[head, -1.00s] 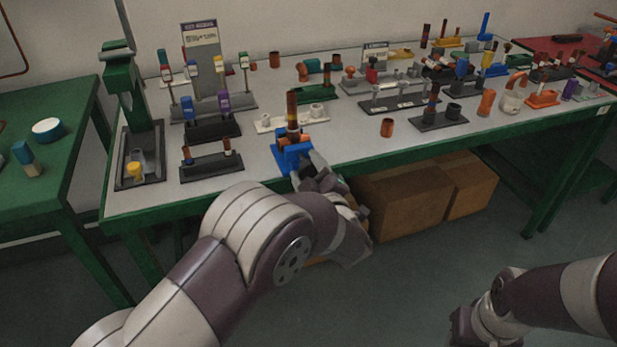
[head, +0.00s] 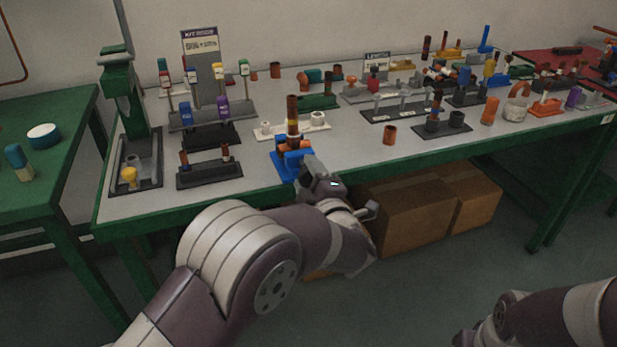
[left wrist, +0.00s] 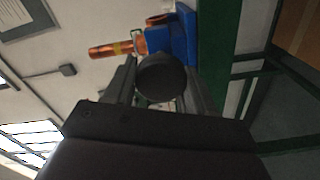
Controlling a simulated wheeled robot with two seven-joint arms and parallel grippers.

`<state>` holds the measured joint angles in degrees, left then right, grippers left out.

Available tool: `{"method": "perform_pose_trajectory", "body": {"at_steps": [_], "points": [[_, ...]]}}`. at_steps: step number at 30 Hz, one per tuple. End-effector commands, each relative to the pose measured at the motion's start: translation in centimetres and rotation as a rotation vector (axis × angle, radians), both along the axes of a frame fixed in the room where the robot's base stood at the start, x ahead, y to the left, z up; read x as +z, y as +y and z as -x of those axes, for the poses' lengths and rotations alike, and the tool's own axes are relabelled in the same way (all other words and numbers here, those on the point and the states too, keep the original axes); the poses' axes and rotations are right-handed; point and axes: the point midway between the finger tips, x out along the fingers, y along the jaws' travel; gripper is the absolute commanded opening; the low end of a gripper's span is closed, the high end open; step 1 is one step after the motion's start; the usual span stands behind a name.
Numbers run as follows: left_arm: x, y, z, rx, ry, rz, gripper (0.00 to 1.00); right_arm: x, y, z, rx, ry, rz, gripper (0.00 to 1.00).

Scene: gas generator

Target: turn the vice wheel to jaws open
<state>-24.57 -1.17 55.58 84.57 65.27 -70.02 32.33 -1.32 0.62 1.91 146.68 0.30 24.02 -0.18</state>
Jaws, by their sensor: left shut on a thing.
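The blue vice (head: 291,164) stands at the front edge of the green-edged table, and it also shows in the left wrist view (left wrist: 180,40). An upright copper-brown cylinder with a yellow band (head: 292,115) rises from its jaws. How wide the jaws stand is hard to tell. The dark round vice wheel (left wrist: 160,77) is on the side facing me. My left gripper (head: 304,172) reaches it from the front, with its fingers (left wrist: 160,90) on either side of the wheel, shut on it. My right arm (head: 545,318) hangs low at the right; its gripper is mostly cut off.
A white two-cup holder (head: 315,124) stands just behind the vice. A black stand (head: 209,172) is to its left and a loose copper ring (head: 389,135) to its right. Cardboard boxes (head: 410,213) sit under the table. Bare tabletop (head: 345,152) lies right of the vice.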

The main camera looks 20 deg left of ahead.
Motion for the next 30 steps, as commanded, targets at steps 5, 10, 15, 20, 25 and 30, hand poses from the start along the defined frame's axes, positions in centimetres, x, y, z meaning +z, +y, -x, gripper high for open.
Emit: {"method": "perform_pose_trajectory", "body": {"at_steps": [5, 10, 15, 20, 25, 30], "points": [[-0.2, 0.0, 0.0, 0.001, 0.004, -0.001, 0.24, 0.0, 0.0, 0.0, 0.0, 0.0, 0.0, 0.43], [-0.1, 0.0, 0.0, 0.001, 0.003, -0.001, 0.76, 0.0, 0.0, 0.0, 0.0, 0.0, 0.0, 0.43], [-0.1, 0.0, 0.0, 0.0, 0.002, -0.001, 0.76, 0.0, 0.0, 0.0, 0.0, 0.0, 0.0, 0.43], [0.0, -0.8, 1.0, -0.003, 0.003, 0.0, 0.76, 0.3, 0.0, 0.0, 0.0, 0.0, 0.0, 0.43], [0.2, -3.0, 4.2, -0.006, 0.003, -0.002, 0.76, 1.0, 0.0, 0.0, 0.0, 0.0, 0.0, 0.43], [0.1, -5.4, 7.7, -0.006, 0.003, -0.001, 0.76, 1.6, 0.0, 0.0, 0.0, 0.0, 0.0, 0.43]]}}
